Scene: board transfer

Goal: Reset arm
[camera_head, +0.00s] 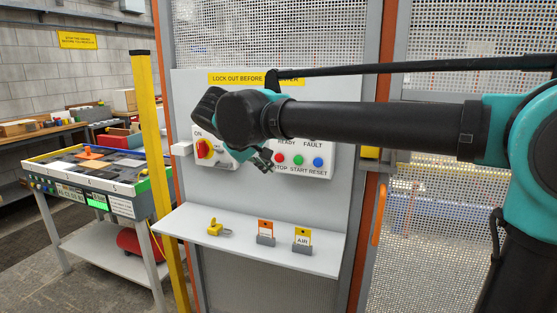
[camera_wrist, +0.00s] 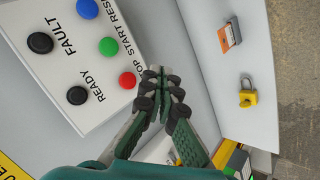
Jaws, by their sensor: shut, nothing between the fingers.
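My gripper (camera_head: 264,160) is in front of the grey panel (camera_head: 270,190), just left of the stop, start and reset buttons. In the wrist view my gripper (camera_wrist: 160,75) is shut and empty, with its fingertips together beside the red button (camera_wrist: 127,80). The green button (camera_wrist: 108,46) and blue button (camera_wrist: 87,8) are in a row beyond it. Two dark round lamps marked READY (camera_wrist: 77,95) and FAULT (camera_wrist: 40,43) are on the same box. My arm stretches across the upper right of the head view and covers part of the panel.
A red rotary switch (camera_head: 204,149) is on the panel's left. The shelf below (camera_head: 250,255) holds a yellow padlock (camera_head: 214,227), an orange tag (camera_head: 265,228) and a yellow AIR tag (camera_head: 303,237). A yellow post (camera_head: 160,180) and a work table (camera_head: 120,185) stand left. Mesh fencing (camera_head: 440,200) is right.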

